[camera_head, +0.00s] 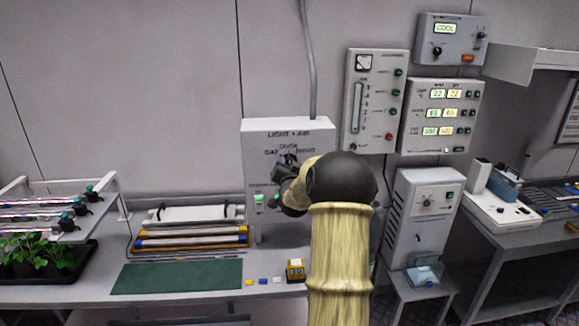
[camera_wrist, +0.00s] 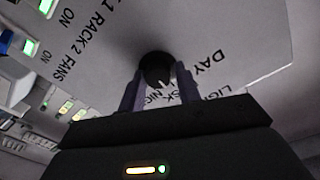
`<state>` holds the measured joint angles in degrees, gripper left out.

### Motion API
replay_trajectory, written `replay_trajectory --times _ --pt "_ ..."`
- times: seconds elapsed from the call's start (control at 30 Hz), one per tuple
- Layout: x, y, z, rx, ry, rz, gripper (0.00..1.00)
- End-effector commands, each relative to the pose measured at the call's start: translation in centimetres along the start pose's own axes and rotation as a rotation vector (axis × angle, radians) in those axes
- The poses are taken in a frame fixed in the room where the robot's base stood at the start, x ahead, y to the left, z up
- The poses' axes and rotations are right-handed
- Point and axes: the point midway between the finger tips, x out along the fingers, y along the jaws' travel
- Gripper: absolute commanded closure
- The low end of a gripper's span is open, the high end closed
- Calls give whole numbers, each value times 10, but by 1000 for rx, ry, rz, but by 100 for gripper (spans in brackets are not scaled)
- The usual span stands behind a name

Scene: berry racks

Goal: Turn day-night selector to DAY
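The day-night selector is a round black knob (camera_wrist: 157,70) with a white pointer mark, on the grey LIGHT + AIR box (camera_head: 262,132). In the wrist view, the lettering is turned; DAY is right of the knob, and DUSK and NIGHT are below, partly hidden. The white mark points down and slightly right, towards the partly hidden labels, not at DAY. My gripper (camera_wrist: 158,85) has one finger on each side of the knob, apparently touching it. In the head view, my gripper (camera_head: 286,164) is at the box front and hides the knob.
Rack and fan switches with green lights (camera_wrist: 66,17) sit on the same box. Control panels (camera_head: 372,100) hang to the right.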

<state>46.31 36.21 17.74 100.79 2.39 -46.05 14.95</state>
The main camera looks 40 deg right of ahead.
Motion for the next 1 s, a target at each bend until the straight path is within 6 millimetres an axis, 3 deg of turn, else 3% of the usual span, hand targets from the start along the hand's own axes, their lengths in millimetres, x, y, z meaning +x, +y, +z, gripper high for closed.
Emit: replay_trajectory --times 0.03,0.1,0.57,1.0 --pt "0 2 0 0 1 3 83" --pt "0 2 -1 0 1 3 94" --pt "0 2 0 -43 7 1 94" --pt "0 3 3 -317 20 -6 94"
